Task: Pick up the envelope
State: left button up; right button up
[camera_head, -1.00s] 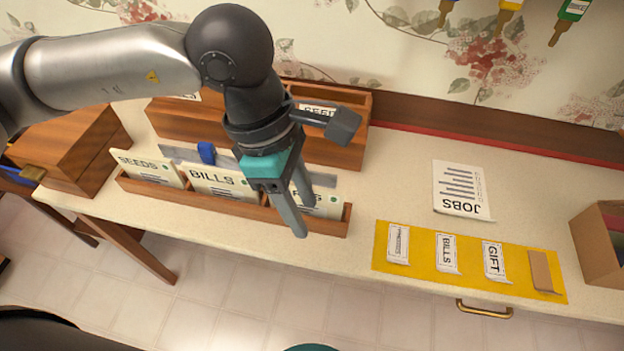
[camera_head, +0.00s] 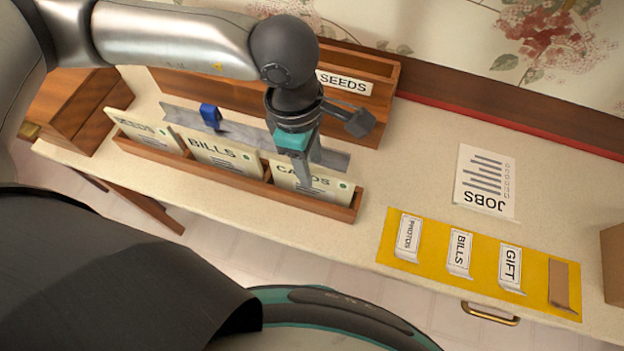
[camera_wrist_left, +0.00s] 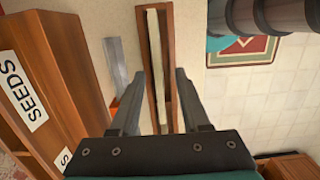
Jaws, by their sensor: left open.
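Three cream envelope-like cards stand in a low wooden rack (camera_head: 345,213): SEEDS (camera_head: 147,133), BILLS (camera_head: 225,157) and CARDS (camera_head: 330,187). My left gripper (camera_head: 304,178) points down over the CARDS one and hides part of it. In the left wrist view, the open fingers (camera_wrist_left: 160,75) lie on either side of the rack (camera_wrist_left: 170,40), with a cream edge (camera_wrist_left: 154,40) standing in it between them. I cannot tell whether the fingers touch it. My right gripper is not in view.
A grey metal strip (camera_head: 255,137) with a blue piece (camera_head: 210,116) lies behind the rack. A taller wooden organiser (camera_head: 390,90) stands behind that. A JOBS sheet (camera_head: 485,180) and a yellow mat (camera_head: 390,243) with labelled slips lie right, with clear tabletop between.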

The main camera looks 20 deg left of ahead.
aim_at(314, 179)
pick_arm(q)
jog(key=shift+w+d+f, duration=0.1)
jog(key=shift+d+f, duration=0.05)
jog(key=shift+f, duration=1.25)
jog(key=shift+d+f, duration=0.15)
jog(key=shift+f, duration=1.2)
jog(key=shift+c, duration=0.3)
grip_shut()
